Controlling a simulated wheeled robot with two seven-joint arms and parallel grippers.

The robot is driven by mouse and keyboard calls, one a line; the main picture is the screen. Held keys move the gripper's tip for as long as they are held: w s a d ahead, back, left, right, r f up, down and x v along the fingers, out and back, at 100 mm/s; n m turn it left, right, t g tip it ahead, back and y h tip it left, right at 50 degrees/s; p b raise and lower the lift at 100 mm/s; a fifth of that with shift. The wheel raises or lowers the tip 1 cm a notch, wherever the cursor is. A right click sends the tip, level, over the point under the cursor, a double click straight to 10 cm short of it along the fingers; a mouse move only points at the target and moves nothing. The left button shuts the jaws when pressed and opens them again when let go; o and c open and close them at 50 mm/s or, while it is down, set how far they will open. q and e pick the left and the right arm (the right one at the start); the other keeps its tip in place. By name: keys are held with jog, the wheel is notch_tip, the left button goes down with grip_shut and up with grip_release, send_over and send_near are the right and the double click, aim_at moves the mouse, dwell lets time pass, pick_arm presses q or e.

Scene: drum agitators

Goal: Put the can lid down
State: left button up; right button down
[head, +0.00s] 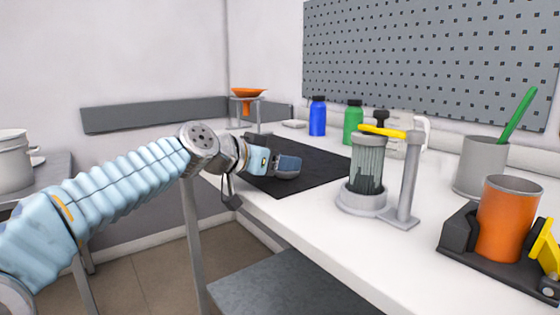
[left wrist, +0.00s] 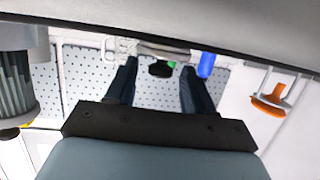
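My left gripper (head: 288,167) is low over the black mat (head: 325,168) on the white table. In the left wrist view, its two dark fingers (left wrist: 158,88) stand apart, with nothing held between them. An orange can (head: 507,220) with an open top stands in a dark holder at the front right. My right gripper is in neither view.
A grey stirrer stand (head: 362,200) with a ribbed clear cylinder and yellow top arm stands right of the mat. Blue (head: 318,118) and green (head: 353,124) bottles stand behind, near a clear jug. An orange funnel (head: 248,92) sits on a rack. Most of the mat is clear.

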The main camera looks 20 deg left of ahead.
pick_arm(q)
jog(key=shift+s+a+r, duration=0.1)
jog(key=shift+s+r, duration=0.05)
jog(key=shift+r, duration=0.1)
jog(key=b+v, duration=0.1)
jog(key=v, duration=1)
jog(key=shift+s, duration=0.3)
jog(key=shift+a+r, duration=0.1)
